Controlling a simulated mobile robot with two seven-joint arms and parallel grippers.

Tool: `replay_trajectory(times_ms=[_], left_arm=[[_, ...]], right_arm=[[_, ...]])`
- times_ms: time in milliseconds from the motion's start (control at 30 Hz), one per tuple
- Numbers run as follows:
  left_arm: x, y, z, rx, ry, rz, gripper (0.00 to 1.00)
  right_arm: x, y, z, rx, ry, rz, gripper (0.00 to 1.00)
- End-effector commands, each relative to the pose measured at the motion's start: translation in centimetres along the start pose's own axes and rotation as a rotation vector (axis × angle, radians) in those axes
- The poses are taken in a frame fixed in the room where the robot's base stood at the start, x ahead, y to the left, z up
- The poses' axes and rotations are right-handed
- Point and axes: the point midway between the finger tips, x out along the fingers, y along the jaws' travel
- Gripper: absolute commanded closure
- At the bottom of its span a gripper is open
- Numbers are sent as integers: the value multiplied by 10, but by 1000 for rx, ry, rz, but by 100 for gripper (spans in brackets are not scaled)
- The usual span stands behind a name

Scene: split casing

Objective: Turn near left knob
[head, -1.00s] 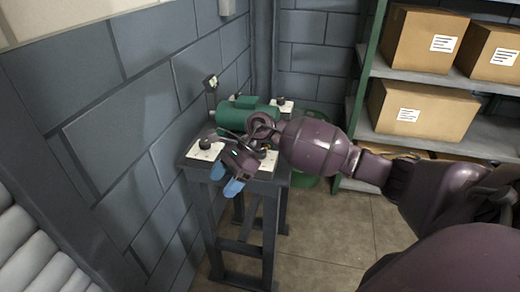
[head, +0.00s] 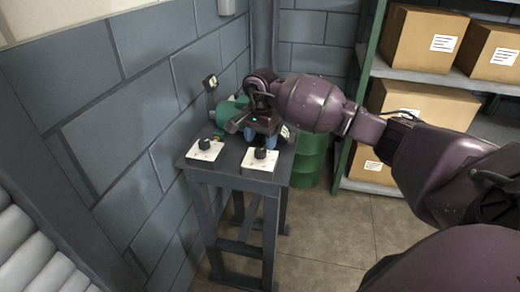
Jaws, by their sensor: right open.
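The near left knob (head: 204,144) is a black knob on a white square plate at the front left corner of the small dark table (head: 233,178). A second black knob (head: 260,154) on a white plate is at the front right. My right gripper (head: 259,140) is open and points down, its blue fingertips behind the front right knob. It is right of the near left knob and apart from it. The arm and gripper hide most of the green casing (head: 228,111) and the back right of the table. My left gripper is not in view.
A grey block wall (head: 120,120) runs close along the left. A green drum (head: 310,160) and shelves with cardboard boxes (head: 425,40) are at right. Floor in front is clear.

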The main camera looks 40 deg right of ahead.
Motion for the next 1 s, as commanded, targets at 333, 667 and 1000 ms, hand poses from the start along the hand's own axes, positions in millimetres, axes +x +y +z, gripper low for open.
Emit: replay_trajectory(times_ms=[333,667,1000], left_arm=[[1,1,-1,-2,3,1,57],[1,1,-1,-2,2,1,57],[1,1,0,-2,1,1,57]], right_arm=[[37,0,0,0,-1,-1,34],[40,0,0,-1,0,-2,34],[39,0,0,0,-1,-2,84]])
